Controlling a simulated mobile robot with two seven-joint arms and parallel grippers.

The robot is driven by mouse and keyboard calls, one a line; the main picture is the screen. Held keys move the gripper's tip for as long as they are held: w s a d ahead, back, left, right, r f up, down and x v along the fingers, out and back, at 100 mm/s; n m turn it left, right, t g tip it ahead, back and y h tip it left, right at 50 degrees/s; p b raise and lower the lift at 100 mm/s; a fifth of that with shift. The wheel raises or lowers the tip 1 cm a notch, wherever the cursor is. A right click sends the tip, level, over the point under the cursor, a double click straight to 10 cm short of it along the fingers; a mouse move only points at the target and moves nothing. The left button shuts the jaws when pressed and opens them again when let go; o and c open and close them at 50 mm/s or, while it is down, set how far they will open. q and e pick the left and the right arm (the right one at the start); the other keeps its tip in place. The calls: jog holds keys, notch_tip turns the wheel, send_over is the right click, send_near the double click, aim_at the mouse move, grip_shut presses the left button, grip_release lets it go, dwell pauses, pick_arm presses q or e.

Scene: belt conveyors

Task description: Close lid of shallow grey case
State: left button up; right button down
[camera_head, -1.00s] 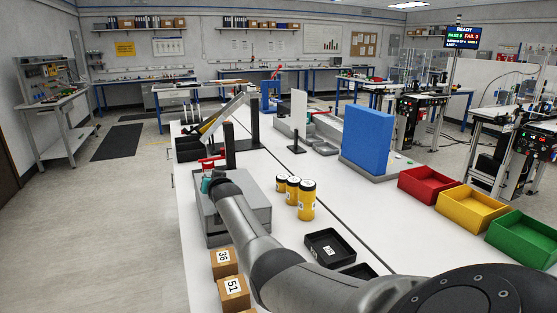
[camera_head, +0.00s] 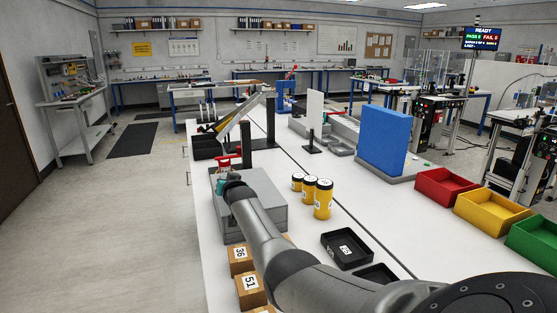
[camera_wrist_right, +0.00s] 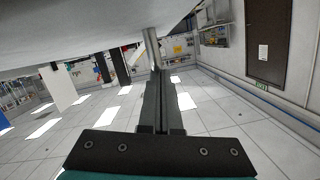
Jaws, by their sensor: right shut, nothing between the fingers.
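The grey case (camera_head: 268,187) lies at the left edge of the white bench in the head view. My right forearm crosses over it and hides its middle, so I cannot tell the angle of its lid. My right gripper (camera_head: 221,186) shows its teal part at the case's far left side; its fingertips are hidden there. In the right wrist view the fingers (camera_wrist_right: 158,75) are shut together with nothing between them. A pale grey surface fills the top of that view, and a grey bar stands by the fingertips. My left gripper is out of view.
Several yellow jars (camera_head: 323,199) and a black tray (camera_head: 346,249) stand right of the case. Numbered cardboard boxes (camera_head: 250,291) sit nearer me. Dark posts (camera_head: 246,147) and a red part (camera_head: 229,162) stand just beyond. A blue panel (camera_head: 384,140) and coloured bins (camera_head: 447,187) are farther right.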

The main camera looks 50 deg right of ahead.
jog(key=r+p, duration=0.2)
jog(key=r, duration=0.1)
jog(key=r+p, duration=0.1)
jog(key=shift+s+d+r, duration=0.15)
jog(key=shift+s+d, duration=0.05)
jog(key=shift+d, duration=0.1)
jog(key=shift+s+a+p, duration=0.15)
jog(key=shift+s+p, duration=0.1)
jog(key=shift+p, duration=0.15)
jog(key=p+v, duration=0.3)
jog(key=v, duration=0.6)
jog(key=shift+s, duration=0.15)
jog(key=shift+a, duration=0.2)
